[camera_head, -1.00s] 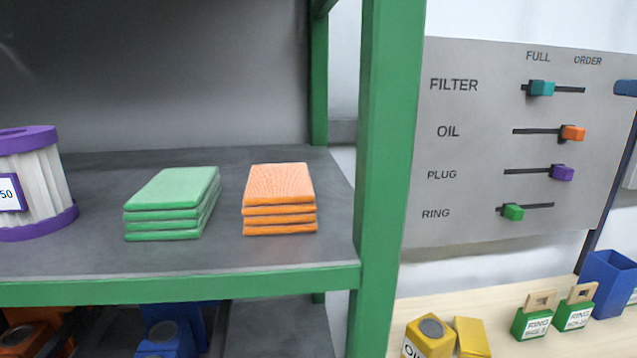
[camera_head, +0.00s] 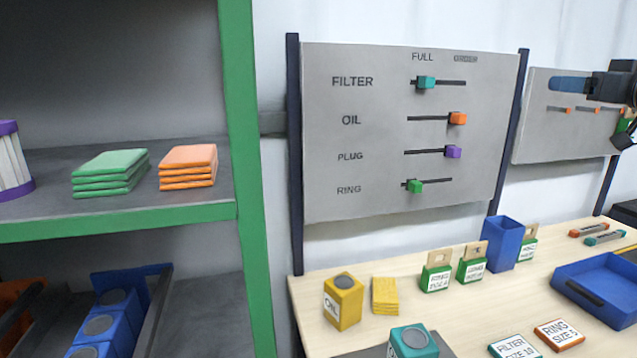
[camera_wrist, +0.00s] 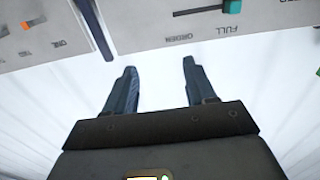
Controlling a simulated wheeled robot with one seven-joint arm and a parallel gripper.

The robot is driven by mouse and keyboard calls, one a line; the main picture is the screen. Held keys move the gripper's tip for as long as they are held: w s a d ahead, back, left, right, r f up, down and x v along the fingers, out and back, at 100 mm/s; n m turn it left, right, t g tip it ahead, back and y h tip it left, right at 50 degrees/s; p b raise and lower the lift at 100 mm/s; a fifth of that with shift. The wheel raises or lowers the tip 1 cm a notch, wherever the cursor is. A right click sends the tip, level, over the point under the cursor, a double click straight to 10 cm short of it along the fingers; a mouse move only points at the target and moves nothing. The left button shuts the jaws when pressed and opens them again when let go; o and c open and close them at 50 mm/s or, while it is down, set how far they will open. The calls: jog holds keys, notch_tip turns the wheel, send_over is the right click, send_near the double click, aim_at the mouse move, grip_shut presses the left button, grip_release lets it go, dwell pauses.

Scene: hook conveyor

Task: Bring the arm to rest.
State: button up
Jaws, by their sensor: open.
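My gripper (camera_wrist: 159,67) is open and empty in the wrist view. Its two dark blue fingers stand apart, with only the white wall between and behind them. In the head view my gripper (camera_head: 569,84) is at the right edge, its blue fingers pointing left in front of the smaller grey board (camera_head: 535,135). It is well above the table. Most of my arm is outside the head view.
A grey slider board (camera_head: 330,215) stands behind the wooden table (camera_head: 465,315). A blue tray (camera_head: 575,270), yellow oil can (camera_head: 343,302) and blue bin (camera_head: 503,243) stand on the table. A green-framed shelf (camera_head: 248,180) is at left. The air above the table is clear.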

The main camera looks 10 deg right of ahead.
jog(key=s+a+f+m+g+h, duration=0.1)
jog(key=a+f, duration=0.4)
jog(key=f, duration=0.6)
jog(key=s+a+f+m+h, duration=0.15)
jog(key=a+f, duration=0.35)
jog(key=f, duration=0.6)
jog(key=s+a+f+m+g, duration=0.15)
jog(key=a+f, duration=0.35)
jog(key=f, duration=0.5)
jog(key=s+a+f, duration=0.7)
jog(key=s+a, duration=0.2)
jog(key=s, duration=0.3)
jog(key=s+a+f, duration=0.8)
jog(key=s+a, duration=0.1)
jog(key=s, duration=0.4)
jog(key=s+a+r+n+y, duration=0.1)
jog(key=s+a+r, duration=0.2)
jog(key=s, duration=0.4)
jog(key=s+a+r+n, duration=0.1)
jog(key=s+a+r, duration=0.15)
jog(key=s, duration=0.45)
jog(key=s+a+r+n+y, duration=0.1)
jog(key=s+a+r+n, duration=0.15)
jog(key=s, duration=0.45)
notch_tip(320, 180, down, 9)
jog(key=b, duration=1)
jog(key=shift+d+f+m+g, duration=0.2)
jog(key=shift+m+g, duration=0.15)
jog(key=shift+m, duration=0.1)
